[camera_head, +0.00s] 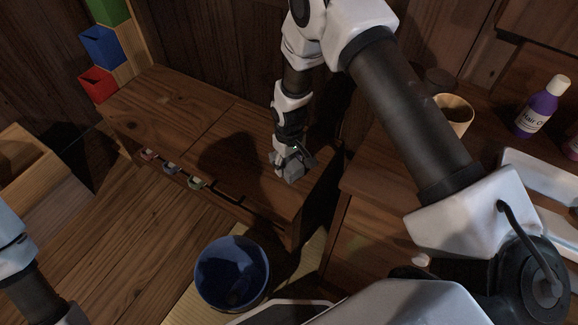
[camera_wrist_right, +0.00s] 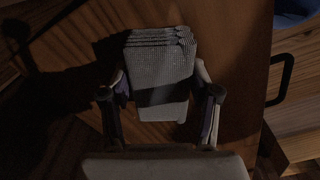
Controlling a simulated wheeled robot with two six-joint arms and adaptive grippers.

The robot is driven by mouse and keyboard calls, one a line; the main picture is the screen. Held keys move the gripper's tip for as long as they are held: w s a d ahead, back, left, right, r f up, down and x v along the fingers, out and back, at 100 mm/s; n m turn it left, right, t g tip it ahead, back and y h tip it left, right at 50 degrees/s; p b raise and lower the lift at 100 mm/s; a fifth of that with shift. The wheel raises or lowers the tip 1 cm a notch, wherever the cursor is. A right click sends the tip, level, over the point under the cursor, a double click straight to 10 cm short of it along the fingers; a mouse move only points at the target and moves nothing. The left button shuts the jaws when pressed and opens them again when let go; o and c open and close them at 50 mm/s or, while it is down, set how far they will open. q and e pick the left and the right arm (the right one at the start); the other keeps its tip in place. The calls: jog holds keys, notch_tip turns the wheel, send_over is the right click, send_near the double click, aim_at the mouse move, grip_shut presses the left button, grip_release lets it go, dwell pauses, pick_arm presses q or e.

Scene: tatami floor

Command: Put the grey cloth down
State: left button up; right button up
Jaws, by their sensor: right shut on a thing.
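The grey cloth is a folded, layered pad with a fine woven texture. It fills the middle of the right wrist view (camera_wrist_right: 160,62). My right gripper (camera_wrist_right: 160,98) is shut on it, one finger on each side. In the head view my right gripper (camera_head: 290,163) is at the right end of a low wooden bench (camera_head: 160,105), over its top. The cloth is small and partly hidden by the gripper there. I cannot tell whether the cloth touches the wood. Part of my left arm shows at the lower left; its gripper is not in view.
A blue bucket (camera_head: 231,274) stands on the floor in front of the bench. Small hooks or handles (camera_head: 197,183) line the bench front. Green, blue and red bins (camera_head: 98,84) are at its left end. A counter at right holds a cup (camera_head: 455,115) and a purple bottle (camera_head: 541,108).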

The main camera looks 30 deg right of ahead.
aim_at(289, 162)
jog(key=shift+w+f, duration=0.1)
jog(key=shift+f, duration=0.25)
jog(key=shift+r, duration=0.1)
jog(key=o, duration=1.1)
notch_tip(289, 162, up, 12)
jog(key=p, duration=0.3)
jog(key=shift+p, duration=0.35)
